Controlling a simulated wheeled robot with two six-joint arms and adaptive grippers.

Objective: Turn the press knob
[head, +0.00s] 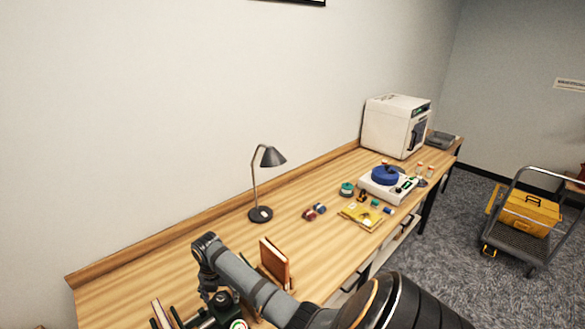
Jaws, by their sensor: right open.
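A white device with a round blue top (385,177) stands on the far right part of the wooden bench. My right gripper (196,320) is low at the bottom edge of the view, at the near end of the bench, far from the device. It is open, partly cut off by the frame and partly hidden by my own wrist. I see nothing held in it. My left gripper is not in view.
A black desk lamp (261,214), an upright brown book (275,262), several small rollers (315,211) and a yellow tray (361,215) are on the bench. A white boxy machine (390,130) stands at the far end. A cart (515,250) with a yellow toolbox (530,213) stands right.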

